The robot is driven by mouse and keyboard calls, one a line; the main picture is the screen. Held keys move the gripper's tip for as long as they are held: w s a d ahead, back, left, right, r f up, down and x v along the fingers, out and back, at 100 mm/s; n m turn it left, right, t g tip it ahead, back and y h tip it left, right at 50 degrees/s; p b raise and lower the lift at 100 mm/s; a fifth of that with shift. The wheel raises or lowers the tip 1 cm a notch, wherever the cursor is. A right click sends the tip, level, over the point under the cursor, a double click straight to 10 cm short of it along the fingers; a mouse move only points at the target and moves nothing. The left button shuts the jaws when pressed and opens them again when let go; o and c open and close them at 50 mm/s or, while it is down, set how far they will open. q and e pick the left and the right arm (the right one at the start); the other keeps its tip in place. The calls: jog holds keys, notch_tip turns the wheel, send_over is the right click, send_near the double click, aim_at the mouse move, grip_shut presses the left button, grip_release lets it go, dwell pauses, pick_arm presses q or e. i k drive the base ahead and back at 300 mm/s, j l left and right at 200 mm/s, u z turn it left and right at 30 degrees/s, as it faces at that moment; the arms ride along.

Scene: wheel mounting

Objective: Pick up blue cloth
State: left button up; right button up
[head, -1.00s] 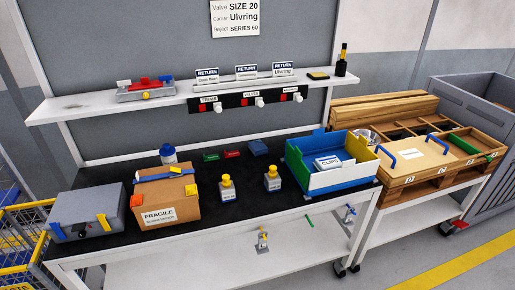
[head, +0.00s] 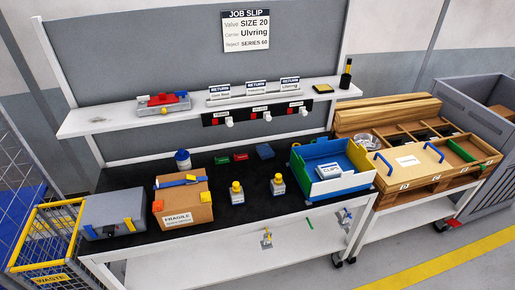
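A small blue folded item (head: 264,151), which looks like the blue cloth, lies at the back of the black worktop (head: 225,220). It is just left of the blue, green and white bin (head: 330,186). A red piece (head: 241,156) and a green piece (head: 222,160) lie to its left. Nothing covers the blue item, but it is too small to make out its weave. Neither of my grippers shows in the head view.
Two yellow-capped bottles (head: 236,192) stand mid-table. A cardboard box (head: 183,203), a grey case (head: 114,217) and a blue-lidded jar (head: 183,160) are on the left. A shelf (head: 120,121) overhangs the back. A wooden organiser (head: 405,180) stands right.

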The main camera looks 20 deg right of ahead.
aim_at(265, 151)
jog(key=i+l+u, duration=0.1)
jog(key=l+u, duration=0.2)
jog(key=u, duration=0.15)
jog(key=l+u, duration=0.65)
jog(key=u, duration=0.2)
jog(key=i+l, duration=0.05)
